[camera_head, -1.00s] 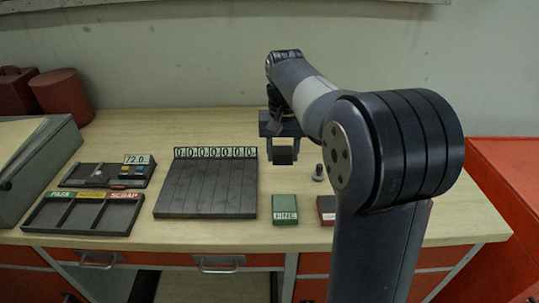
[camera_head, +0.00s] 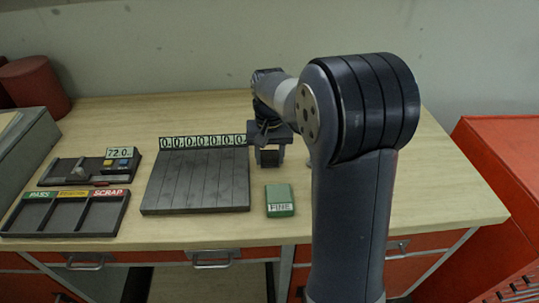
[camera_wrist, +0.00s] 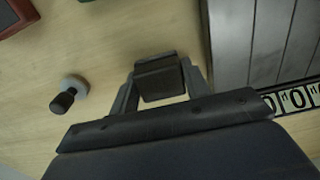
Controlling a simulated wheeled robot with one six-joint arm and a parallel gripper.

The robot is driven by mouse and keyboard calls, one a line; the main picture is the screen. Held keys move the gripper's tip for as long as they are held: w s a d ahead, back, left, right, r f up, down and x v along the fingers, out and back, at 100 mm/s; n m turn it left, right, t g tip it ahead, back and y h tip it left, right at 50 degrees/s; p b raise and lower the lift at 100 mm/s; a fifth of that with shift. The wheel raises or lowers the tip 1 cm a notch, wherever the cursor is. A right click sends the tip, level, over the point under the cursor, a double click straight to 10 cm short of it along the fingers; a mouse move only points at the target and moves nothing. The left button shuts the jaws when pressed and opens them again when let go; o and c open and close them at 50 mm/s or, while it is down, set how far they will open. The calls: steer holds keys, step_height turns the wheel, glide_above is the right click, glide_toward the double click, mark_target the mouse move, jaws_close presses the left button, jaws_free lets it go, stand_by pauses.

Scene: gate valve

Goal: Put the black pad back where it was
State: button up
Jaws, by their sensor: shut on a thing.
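The black pad (camera_wrist: 158,80) is a small dark block held between the two fingers of my gripper (camera_wrist: 158,90) in the wrist view. In the head view my gripper (camera_head: 268,156) is just right of the grooved board's back right corner, with the dark pad (camera_head: 269,158) between its fingers. Whether the pad touches the table cannot be told. In the wrist view the table surface shows around the pad.
The grooved grey board (camera_head: 197,182) has a digit strip at its back. A green FINE block (camera_head: 280,201) lies in front. A grey-based black knob (camera_wrist: 68,95) and a red-edged block (camera_wrist: 15,12) are nearby. A PASS/SCRAP tray (camera_head: 65,214) and a 72.0 gauge (camera_head: 90,171) stand left.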

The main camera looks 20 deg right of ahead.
mark_target(270, 154)
steer(key=shift+f, duration=0.2)
steer(key=o, duration=1)
step_height(270, 154, up, 12)
steer(key=shift+r, duration=0.15)
